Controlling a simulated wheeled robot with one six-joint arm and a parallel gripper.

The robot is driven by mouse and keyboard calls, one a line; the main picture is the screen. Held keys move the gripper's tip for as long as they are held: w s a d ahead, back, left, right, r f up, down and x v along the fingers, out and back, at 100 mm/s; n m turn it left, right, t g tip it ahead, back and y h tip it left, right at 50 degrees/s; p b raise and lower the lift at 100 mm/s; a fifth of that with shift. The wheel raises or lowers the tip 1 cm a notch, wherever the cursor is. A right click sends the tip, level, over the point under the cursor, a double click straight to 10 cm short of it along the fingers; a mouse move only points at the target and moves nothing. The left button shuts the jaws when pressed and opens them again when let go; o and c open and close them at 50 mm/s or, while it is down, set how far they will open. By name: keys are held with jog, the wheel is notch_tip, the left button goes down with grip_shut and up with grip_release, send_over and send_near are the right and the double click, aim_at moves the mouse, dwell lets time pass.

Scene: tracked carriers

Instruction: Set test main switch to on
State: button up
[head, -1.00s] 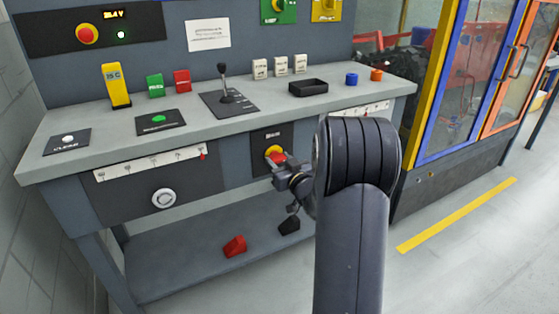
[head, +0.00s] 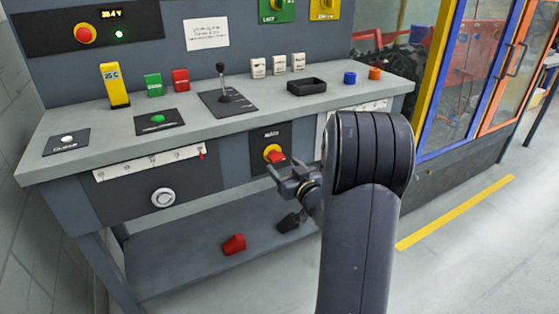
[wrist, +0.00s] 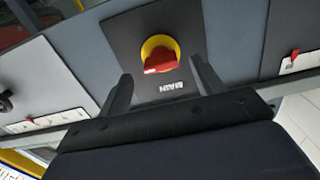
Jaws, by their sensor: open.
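The main switch is a red rotary knob (head: 276,157) on a yellow disc, set in a dark plate (head: 284,137) on the bench's front panel. In the wrist view the red knob (wrist: 161,62) sits ahead of the fingers, its handle pointing to the lower left there, above the upside-down word MAIN. My gripper (head: 283,174) is open and empty, just in front of and slightly below the knob. The wrist view shows its two fingers (wrist: 160,80) spread to either side of the knob, apparently not touching it.
Slider strips (head: 150,163) flank the switch plate, and a round white dial (head: 163,198) is at lower left. A red block (head: 234,244) and a black block (head: 288,222) lie on the lower shelf. The benchtop holds a black lever (head: 222,85) and an open tray (head: 307,86).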

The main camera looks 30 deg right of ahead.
aim_at(279, 161)
jog(key=s, duration=0.6)
jog(key=shift+s+p, duration=0.15)
jog(key=shift+p, duration=0.2)
jog(key=shift+d, duration=0.1)
jog(key=w, duration=0.3)
jog(key=w+b, duration=0.1)
jog(key=w, duration=0.3)
jog(key=w+b, duration=0.1)
jog(key=w, duration=0.2)
jog(key=shift+w+a, duration=0.25)
jog(key=shift+w, duration=0.1)
jog(key=shift+w+f, duration=0.1)
jog(key=shift+w, duration=0.05)
jog(key=shift+n+b, duration=0.35)
jog(key=shift+n, duration=0.35)
jog(key=shift+r+m+p, duration=0.2)
jog(key=shift+m+p, duration=0.1)
